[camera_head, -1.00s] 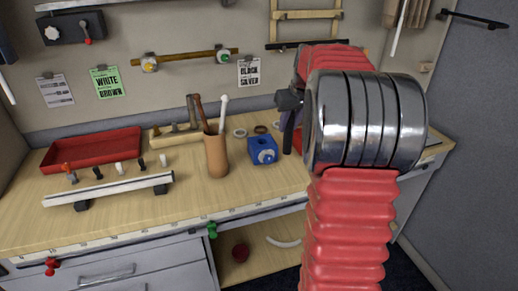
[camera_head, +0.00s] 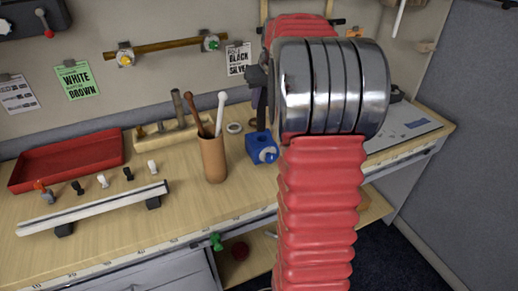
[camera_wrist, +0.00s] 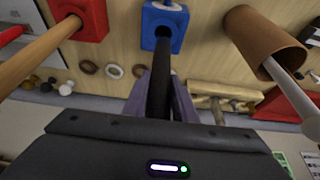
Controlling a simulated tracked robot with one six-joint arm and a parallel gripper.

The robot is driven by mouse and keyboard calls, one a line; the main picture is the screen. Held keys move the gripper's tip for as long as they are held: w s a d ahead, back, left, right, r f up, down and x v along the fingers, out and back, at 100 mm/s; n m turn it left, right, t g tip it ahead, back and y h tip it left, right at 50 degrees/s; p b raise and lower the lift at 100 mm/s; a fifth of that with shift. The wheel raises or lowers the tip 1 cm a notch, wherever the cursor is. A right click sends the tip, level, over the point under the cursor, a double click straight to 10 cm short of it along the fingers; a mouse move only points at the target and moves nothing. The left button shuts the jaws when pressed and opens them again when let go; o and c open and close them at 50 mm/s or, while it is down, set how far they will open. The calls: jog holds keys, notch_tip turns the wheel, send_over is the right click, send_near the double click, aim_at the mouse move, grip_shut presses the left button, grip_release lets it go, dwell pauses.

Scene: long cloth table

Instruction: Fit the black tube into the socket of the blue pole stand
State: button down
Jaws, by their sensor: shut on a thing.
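The blue pole stand (camera_head: 262,148) stands on the wooden table, partly hidden by my arm in the head view. In the wrist view the blue stand (camera_wrist: 174,14) is at the top middle, with its dark socket opening facing me. My gripper (camera_wrist: 161,82) is shut on the black tube (camera_wrist: 158,92), which lies between its two purple-grey fingers. The tube's far end overlaps the socket opening in this view; I cannot tell whether it is inside or just above it. In the head view my gripper (camera_head: 261,106) is just above the stand.
A brown cup (camera_head: 213,160) with sticks stands close left of the stand. A red stand (camera_wrist: 88,15) holding a wooden pole is beside it in the wrist view. Rings lie nearby. A red tray (camera_head: 68,164) and a pale rail (camera_head: 95,208) are farther left.

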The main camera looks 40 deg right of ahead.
aim_at(264, 121)
jog(key=shift+s+d, duration=0.1)
jog(key=shift+f, duration=3.1)
jog(key=shift+f, duration=1.85)
jog(key=shift+f, duration=0.1)
jog(key=c, duration=1.5)
grip_release()
jog(key=shift+o, duration=0.2)
jog(key=v, duration=1.2)
jog(key=shift+s, duration=0.15)
